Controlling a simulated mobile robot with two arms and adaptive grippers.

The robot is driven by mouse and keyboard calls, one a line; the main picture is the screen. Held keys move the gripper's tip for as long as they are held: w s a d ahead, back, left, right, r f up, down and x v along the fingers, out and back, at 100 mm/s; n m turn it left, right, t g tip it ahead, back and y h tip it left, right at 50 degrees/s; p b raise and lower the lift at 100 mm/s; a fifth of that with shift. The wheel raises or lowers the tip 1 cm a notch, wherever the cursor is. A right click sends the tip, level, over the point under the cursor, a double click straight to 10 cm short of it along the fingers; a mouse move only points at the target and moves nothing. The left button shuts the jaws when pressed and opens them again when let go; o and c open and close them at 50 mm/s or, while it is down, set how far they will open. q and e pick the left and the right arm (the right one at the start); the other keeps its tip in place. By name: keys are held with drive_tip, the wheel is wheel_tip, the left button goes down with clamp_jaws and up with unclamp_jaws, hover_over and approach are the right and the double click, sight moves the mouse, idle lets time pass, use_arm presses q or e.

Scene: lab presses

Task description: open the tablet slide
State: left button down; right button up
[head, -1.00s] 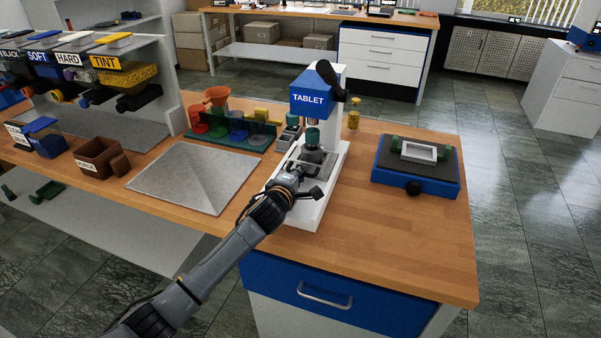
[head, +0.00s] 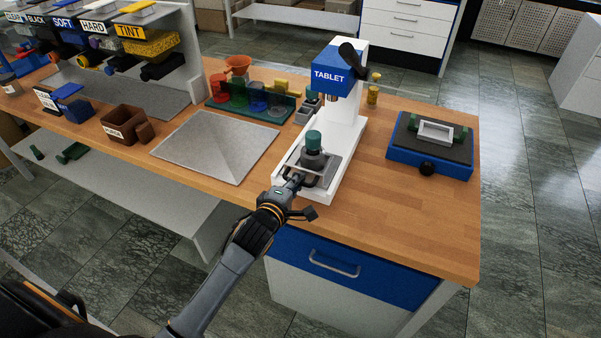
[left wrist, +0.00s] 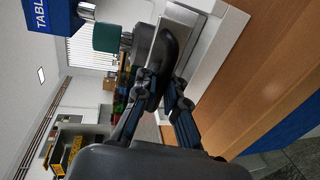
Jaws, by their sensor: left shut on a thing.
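The white tablet press (head: 345,130) stands on the wooden bench with its blue TABLET head (head: 335,77) at the top. Its grey slide (head: 327,172) is out on the front part of the white base, clear of the head. A dark die with a green cap (head: 314,140) stands upright on the slide. My left gripper (head: 297,179) is at the slide's front edge, shut on its handle. In the left wrist view, the gripper (left wrist: 163,82) is close beside the dark die and the green cap (left wrist: 106,38); the exact grip is partly hidden. My right gripper is not in view.
A grey flat plate (head: 215,147) lies left of the press. A blue device with a white tray (head: 430,145) stands to the right. Bench between press and blue device is clear.

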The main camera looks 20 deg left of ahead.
use_arm(q)
drive_tip(key=c, duration=1.4)
unclamp_jaws()
drive_tip(key=shift+c, duration=0.2)
drive_tip(key=v, duration=1.2)
drive_tip(key=shift+d, duration=0.1)
